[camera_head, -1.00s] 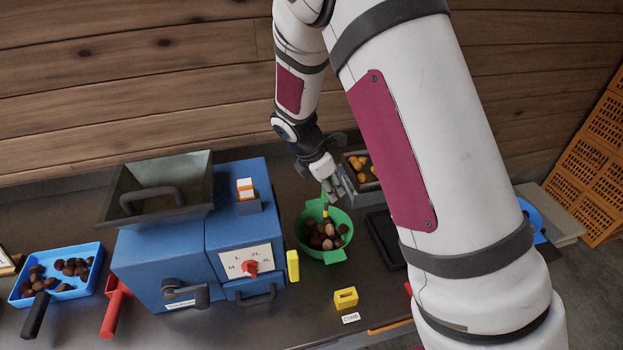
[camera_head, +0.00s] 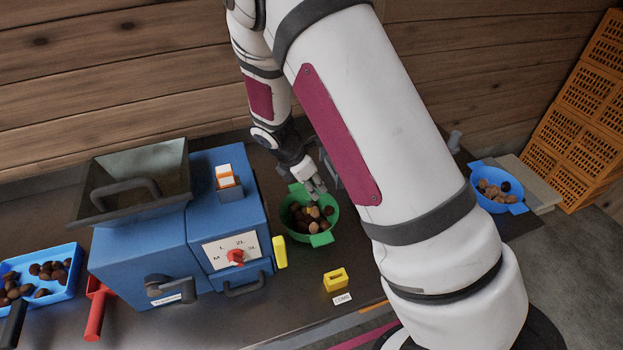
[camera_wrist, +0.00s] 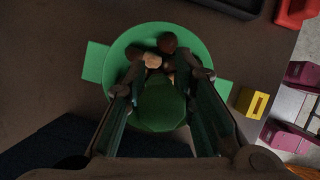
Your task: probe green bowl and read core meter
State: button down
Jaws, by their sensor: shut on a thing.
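The green bowl (camera_head: 322,238) with two side handles holds brown chestnuts and stands right of the blue machine. It also shows in the wrist view (camera_wrist: 118,60). In the wrist view the fingers (camera_wrist: 160,88) flank a darker green rounded shape, which I cannot clearly tell from the bowl. I cannot identify the core meter or any reading. A small orange-and-white item (camera_head: 226,177) sits on the blue machine.
The blue machine (camera_head: 150,245) with a hopper and red dial stands left of the bowl. A blue tray (camera_head: 62,293) of chestnuts and a red-handled tool (camera_head: 95,305) lie further left. A yellow slotted block (camera_head: 336,280) is in front. A blue bowl (camera_head: 486,203) stands right.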

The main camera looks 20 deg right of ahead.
jog(key=shift+f+b, duration=0.4)
jog(key=shift+f, duration=1.5)
dwell(2.1)
jog(key=shift+r+p, duration=1.1)
jog(key=shift+r, duration=3.45)
